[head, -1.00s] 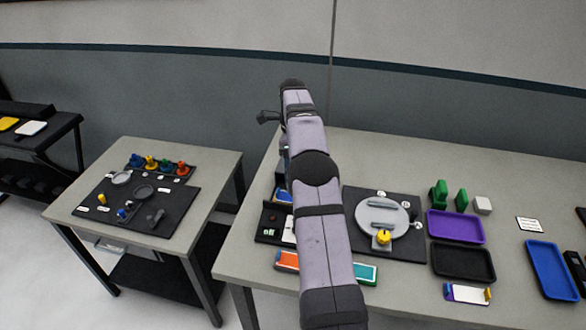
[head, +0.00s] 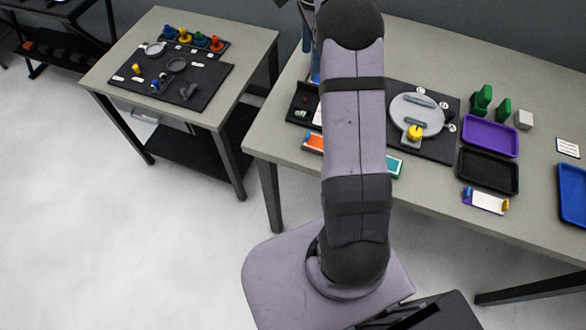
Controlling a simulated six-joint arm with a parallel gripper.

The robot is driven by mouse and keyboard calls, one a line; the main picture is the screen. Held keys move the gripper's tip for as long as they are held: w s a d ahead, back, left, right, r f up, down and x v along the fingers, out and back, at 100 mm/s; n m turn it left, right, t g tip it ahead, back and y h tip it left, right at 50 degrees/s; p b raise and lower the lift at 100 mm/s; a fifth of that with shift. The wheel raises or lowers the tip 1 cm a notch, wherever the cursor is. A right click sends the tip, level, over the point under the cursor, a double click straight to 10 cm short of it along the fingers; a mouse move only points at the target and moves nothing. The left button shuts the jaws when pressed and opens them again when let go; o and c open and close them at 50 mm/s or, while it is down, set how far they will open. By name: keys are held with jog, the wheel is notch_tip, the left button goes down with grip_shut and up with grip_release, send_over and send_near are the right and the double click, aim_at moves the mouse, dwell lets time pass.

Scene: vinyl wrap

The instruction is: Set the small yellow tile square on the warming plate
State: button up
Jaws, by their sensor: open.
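I cannot make out a small yellow tile for certain in the head view. A round light grey plate (head: 424,108) lies on a black mat on the right table, with grey bars and a yellow round piece (head: 415,132) at its front edge. I cannot tell whether this is the warming plate. A small yellow piece (head: 136,68) stands on the left table's black mat, too small to tell its shape. My gripper is not visible; my arm rises across the middle and its far end is hidden or out of frame.
A purple tray (head: 512,147), a black tray (head: 489,189) and a blue tray (head: 573,171) lie on the right table, with green blocks (head: 482,101) and a white block (head: 523,120) behind. An orange-and-white piece (head: 313,143) lies left of my arm. A floor gap separates the tables.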

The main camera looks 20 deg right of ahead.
jog(key=s+a+n, duration=1)
jog(key=s+a, duration=0.1)
jog(key=s+a+f+n, duration=0.3)
jog(key=s+n, duration=0.2)
jog(key=s, duration=0.3)
jog(key=s+a+f+n, duration=0.3)
jog(key=s+n, duration=0.2)
jog(key=s, duration=0.4)
jog(key=shift+a, duration=0.35)
jog(key=shift+c, duration=0.2)
